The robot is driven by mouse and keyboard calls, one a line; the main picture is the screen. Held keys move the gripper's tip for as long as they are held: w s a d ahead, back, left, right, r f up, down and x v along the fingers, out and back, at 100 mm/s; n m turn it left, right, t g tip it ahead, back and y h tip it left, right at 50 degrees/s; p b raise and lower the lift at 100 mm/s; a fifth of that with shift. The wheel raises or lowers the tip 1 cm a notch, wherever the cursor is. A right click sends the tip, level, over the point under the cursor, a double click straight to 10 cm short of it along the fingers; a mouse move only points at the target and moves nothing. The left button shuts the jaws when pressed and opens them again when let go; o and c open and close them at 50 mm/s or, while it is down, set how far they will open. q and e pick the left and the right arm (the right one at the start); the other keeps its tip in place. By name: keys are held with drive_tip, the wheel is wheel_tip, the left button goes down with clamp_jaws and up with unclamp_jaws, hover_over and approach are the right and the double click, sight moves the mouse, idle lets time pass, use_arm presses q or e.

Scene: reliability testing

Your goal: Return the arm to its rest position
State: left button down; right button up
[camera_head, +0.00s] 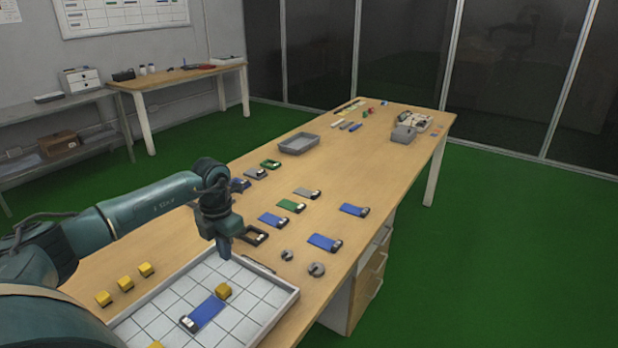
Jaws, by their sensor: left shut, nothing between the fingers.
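My left arm (135,212) comes in from the left and reaches over the wooden table. Its left gripper (224,254) points down, shut and empty, above the far part of the white gridded tray (277,312). In the tray a blue card-like piece with a dark clip (207,312) lies flat. A yellow block (223,290) sits at the far end of the blue piece; I cannot tell whether it rests on it. The gripper is apart from both in the picture. My right gripper is not in view.
Yellow blocks (125,283) stand left of the tray. Several blue, green and grey clipped pieces (325,243) and two round grey parts (317,269) lie beyond it. A grey bin (299,143) stands farther back. The table's right edge borders green floor (480,260).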

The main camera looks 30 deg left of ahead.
use_arm(q)
drive_tip(key=d+f+h, duration=0.1)
drive_tip(key=d, duration=0.2)
drive_tip(key=d+f+h, duration=0.1)
drive_tip(key=d, duration=0.3)
drive_tip(key=d+f+h, duration=0.1)
drive_tip(key=d+f, duration=0.1)
drive_tip(key=d, duration=0.1)
drive_tip(key=shift+d+m+t+h, duration=0.15)
drive_tip(key=shift+m+t+h, duration=0.15)
drive_tip(key=shift+m, duration=0.1)
drive_tip(key=s+d+r+n+t+h+p, duration=0.1)
drive_tip(key=s+d+r+n+t+h, duration=0.1)
drive_tip(key=d+n+t+h, duration=0.8)
drive_tip(key=s+d+r+n+t+p, duration=0.1)
drive_tip(key=s+d+r+n+t, duration=0.35)
drive_tip(key=d, duration=1.15)
drive_tip(key=s+a+f+n+g+y, duration=0.2)
drive_tip(key=s+f+n+y, duration=0.2)
drive_tip(key=f+n, duration=0.3)
drive_tip(key=s+a+f+n+g+y, duration=0.2)
drive_tip(key=s+f+n+y, duration=0.3)
drive_tip(key=n, duration=0.8)
drive_tip(key=shift+s+a+f+y+p, duration=0.2)
drive_tip(key=shift+a+f+y+p, duration=0.3)
drive_tip(key=shift+f, duration=0.4)
drive_tip(key=shift+d, duration=0.1)
